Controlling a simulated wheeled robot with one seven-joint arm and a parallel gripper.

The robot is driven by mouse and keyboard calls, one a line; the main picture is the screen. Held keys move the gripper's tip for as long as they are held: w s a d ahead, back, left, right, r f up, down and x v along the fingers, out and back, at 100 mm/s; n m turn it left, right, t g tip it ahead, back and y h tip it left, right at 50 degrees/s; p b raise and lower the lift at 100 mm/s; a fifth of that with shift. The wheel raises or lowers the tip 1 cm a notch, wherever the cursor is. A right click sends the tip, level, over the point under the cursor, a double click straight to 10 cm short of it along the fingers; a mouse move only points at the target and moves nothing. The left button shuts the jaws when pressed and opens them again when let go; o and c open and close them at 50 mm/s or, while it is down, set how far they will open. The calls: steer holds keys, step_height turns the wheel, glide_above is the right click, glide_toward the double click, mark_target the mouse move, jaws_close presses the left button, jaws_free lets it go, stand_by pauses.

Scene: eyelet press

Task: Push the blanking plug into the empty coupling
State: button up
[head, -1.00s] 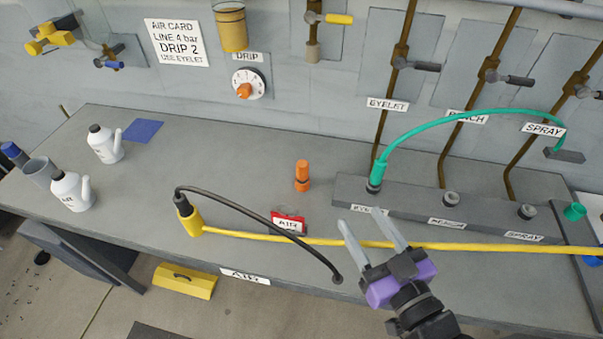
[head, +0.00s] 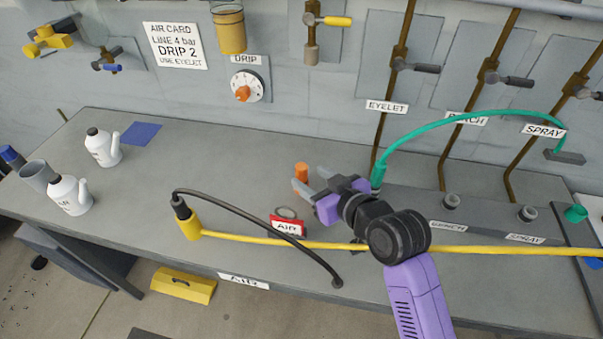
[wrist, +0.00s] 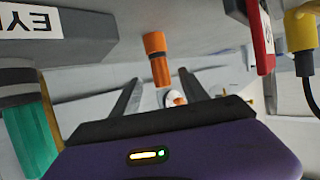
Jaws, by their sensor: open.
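The orange blanking plug (head: 301,171) stands on the bench, partly hidden behind my fingers in the head view. In the wrist view the plug (wrist: 157,60) lies ahead of and between my two fingers, with space on both sides. My gripper (head: 309,179) is open and empty, close to the plug. On the grey manifold block, the middle coupling (head: 451,201) and the SPRAY coupling (head: 527,213) have no hose. The EYELET coupling is hidden behind my arm, with the green hose connector (head: 378,174) above it.
A yellow hose (head: 500,251) crosses the bench front, and a black hose (head: 262,213) arches at left. A red AIR tag (head: 287,226) lies near my gripper. A green cap (head: 575,213) is at right. White bottles (head: 103,147) stand at left; the bench's left middle is clear.

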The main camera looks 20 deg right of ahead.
mark_target(305, 174)
steer(key=x, duration=0.1)
steer(key=p+x, duration=0.1)
steer(key=x, duration=0.1)
steer(key=shift+w+a+r, duration=0.15)
steer(key=shift+w, duration=0.2)
steer(key=shift+w+a+f, duration=0.1)
steer(key=shift+w+f, duration=0.25)
steer(key=shift+w, duration=0.25)
steer(key=shift+c, duration=0.2)
jaws_close()
